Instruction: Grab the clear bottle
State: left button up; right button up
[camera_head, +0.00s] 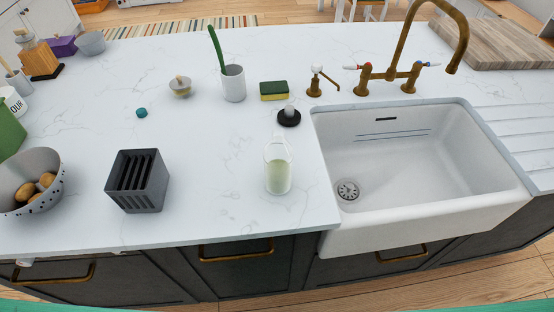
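The clear bottle (278,168) stands upright on the white marble counter, just left of the sink. It looks like clear glass with a pale greenish tint in its lower part. Neither of my grippers shows in the head view, and nothing touches the bottle.
The white sink (330,215) lies right of the bottle, with a brass faucet (390,75) behind. A dark slotted block (138,181) and a colander (52,165) stand left. A black stopper (289,117), sponge (273,91) and white cup (232,84) are behind. Counter in front is clear.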

aim_at(278, 154)
jog(key=k+l+u, duration=0.15)
jog(key=l+u, duration=0.3)
jog(key=k+l+u, duration=0.25)
jog(key=l+u, duration=0.2)
jog(key=k+l+u, duration=0.3)
jog(key=u, duration=0.2)
